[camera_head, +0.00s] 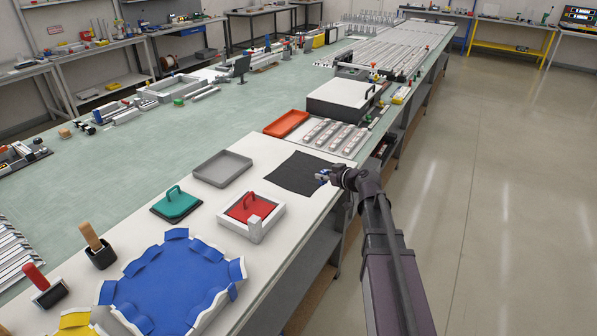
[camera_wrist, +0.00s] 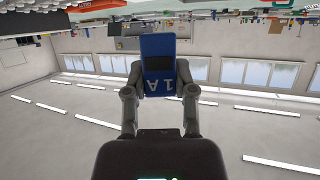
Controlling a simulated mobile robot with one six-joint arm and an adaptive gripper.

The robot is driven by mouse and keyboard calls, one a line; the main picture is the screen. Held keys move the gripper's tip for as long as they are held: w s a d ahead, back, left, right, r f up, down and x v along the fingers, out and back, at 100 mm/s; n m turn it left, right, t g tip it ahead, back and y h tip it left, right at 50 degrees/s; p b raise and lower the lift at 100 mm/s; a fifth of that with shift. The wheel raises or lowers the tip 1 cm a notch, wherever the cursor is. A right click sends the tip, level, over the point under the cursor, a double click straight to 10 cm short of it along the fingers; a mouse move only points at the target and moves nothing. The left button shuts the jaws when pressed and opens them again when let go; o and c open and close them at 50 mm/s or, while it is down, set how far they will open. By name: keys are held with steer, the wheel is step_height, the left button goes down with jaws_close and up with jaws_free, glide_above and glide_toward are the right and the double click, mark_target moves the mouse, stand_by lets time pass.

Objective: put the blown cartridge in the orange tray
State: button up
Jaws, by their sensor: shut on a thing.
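My gripper (camera_head: 328,175) is shut on a blue cartridge (camera_wrist: 160,60) with a dark window and the marking "1 A", which reads upside down in the wrist view. In that view both fingers of my gripper (camera_wrist: 160,88) press its sides. In the head view the cartridge (camera_head: 321,178) is small and partly hidden by my gripper, at the right edge of a black mat (camera_head: 290,172). I cannot tell its height above the mat. The orange tray (camera_head: 270,131) lies farther back on the bench, beyond the mat, and looks empty.
A grey tray (camera_head: 222,182) lies left of the mat. A row of pale holders (camera_head: 335,134) stands right of the orange tray, with a large black-sided box (camera_head: 340,108) behind. A teal-handled block (camera_head: 177,204) and a red-lidded white box (camera_head: 252,212) are nearer.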

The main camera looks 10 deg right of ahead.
steer(key=shift+a, duration=0.2)
steer(key=shift+w, duration=0.15)
steer(key=w+d+f+n+g+y+b, duration=0.1)
steer(key=w+d+f+n+b, duration=0.1)
steer(key=w+d, duration=0.4)
steer(key=w+d+f+n+g+y+b, duration=0.2)
steer(key=w+d+f+b, duration=0.2)
steer(key=d, duration=0.5)
steer(key=shift+w+d+f+b, duration=0.2)
steer(key=shift+w+f+b, duration=0.1)
steer(key=shift+w, duration=0.9)
steer(key=shift+s+a, duration=0.1)
steer(key=b, duration=0.1)
glide_above(324, 199)
steer(key=shift+f, duration=0.65)
